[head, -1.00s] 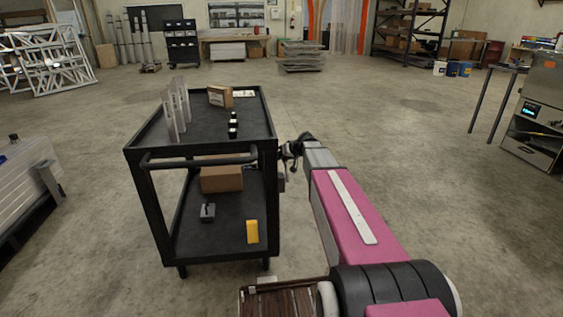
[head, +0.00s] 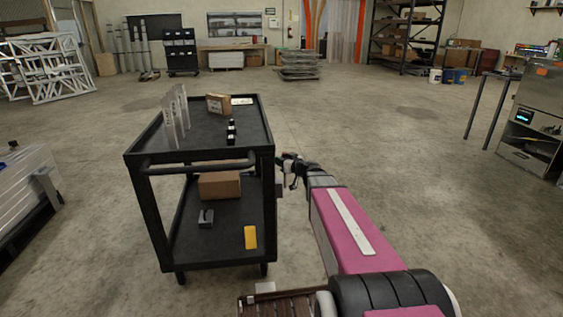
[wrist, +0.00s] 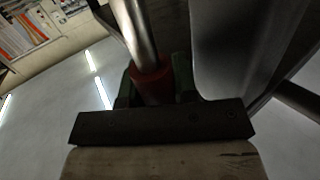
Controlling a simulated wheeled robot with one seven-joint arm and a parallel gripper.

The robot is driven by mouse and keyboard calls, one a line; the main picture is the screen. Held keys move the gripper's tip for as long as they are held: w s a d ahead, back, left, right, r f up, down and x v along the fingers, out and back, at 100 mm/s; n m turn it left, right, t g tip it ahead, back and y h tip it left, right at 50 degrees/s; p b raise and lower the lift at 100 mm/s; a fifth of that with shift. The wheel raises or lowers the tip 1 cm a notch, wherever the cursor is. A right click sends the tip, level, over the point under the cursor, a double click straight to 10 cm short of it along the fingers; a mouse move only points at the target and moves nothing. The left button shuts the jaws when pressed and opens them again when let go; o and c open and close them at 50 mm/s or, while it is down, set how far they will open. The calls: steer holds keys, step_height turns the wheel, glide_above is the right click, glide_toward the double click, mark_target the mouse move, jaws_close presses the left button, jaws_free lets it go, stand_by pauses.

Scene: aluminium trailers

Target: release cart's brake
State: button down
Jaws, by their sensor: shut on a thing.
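The black two-shelf cart (head: 137,157) stands upright left of centre in the head view. My gripper (head: 287,172) is low at the cart's right side, beyond its near right post. In the wrist view my gripper (wrist: 155,85) is shut on a red grip (wrist: 151,86) at the end of a shiny metal rod (wrist: 133,30), which looks like the brake lever. Dark green fingers sit on both sides of the red grip. The lever's base and the wheel it acts on are hidden in both views.
The cart carries clear upright plates (head: 174,118), a cardboard box (head: 219,185), and a yellow block (head: 250,237). A grey machine (head: 532,130) stands at the right and a pale trailer part (head: 25,195) at the left. The floor behind the cart is clear.

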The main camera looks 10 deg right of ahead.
steer(key=shift+s+n+t, duration=0.3)
steer(key=shift+s+t, duration=0.1)
steer(key=shift+s, duration=0.2)
steer(key=c, duration=0.9)
jaws_free()
steer(key=shift+r, duration=0.1)
